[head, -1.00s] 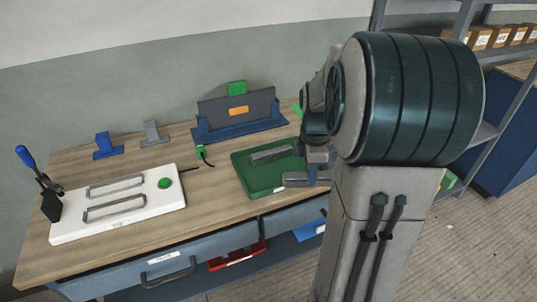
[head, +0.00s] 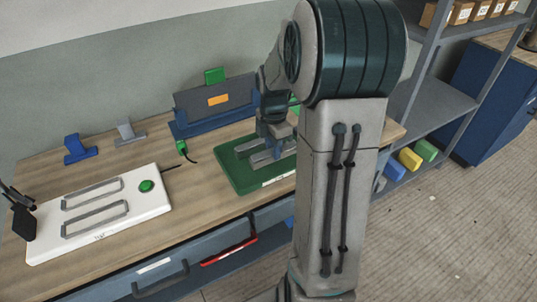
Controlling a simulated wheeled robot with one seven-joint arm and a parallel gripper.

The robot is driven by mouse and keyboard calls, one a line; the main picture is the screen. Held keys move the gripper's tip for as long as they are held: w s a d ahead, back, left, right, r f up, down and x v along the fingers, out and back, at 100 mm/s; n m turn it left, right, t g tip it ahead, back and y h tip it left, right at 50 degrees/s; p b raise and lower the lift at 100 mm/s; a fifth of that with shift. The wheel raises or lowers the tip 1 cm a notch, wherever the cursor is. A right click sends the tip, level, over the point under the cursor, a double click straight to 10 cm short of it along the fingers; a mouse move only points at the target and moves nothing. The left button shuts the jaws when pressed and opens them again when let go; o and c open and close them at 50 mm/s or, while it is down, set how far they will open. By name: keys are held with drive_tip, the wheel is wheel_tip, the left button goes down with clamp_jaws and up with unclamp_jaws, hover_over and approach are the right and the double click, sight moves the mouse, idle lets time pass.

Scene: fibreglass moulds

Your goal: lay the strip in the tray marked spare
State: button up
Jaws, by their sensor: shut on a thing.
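My gripper (head: 270,138) is over the green tray (head: 232,176) on the bench, partly hidden by my arm. It is shut on a grey strip (head: 268,157), which is low over the tray; I cannot tell whether it touches the floor of the tray. A second grey strip (head: 247,147) lies in the tray, just behind the held one. The tray has a white label on its front edge, too small to read. Its right end is hidden behind my arm.
A white board (head: 95,235) with two grey handle-like bars and a green button is at the left. A blue stand (head: 215,122) with a dark panel is behind the tray. Shelving (head: 440,80) stands at the right.

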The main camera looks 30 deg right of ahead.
sight(269, 157)
drive_tip(key=shift+w+a+f, duration=0.35)
drive_tip(key=shift+w+f, duration=0.1)
drive_tip(key=shift+w, duration=0.25)
drive_tip(key=shift+f, duration=2.05)
drive_tip(key=shift+f, duration=0.2)
drive_tip(key=o, duration=1)
drive_tip(key=shift+r, duration=0.1)
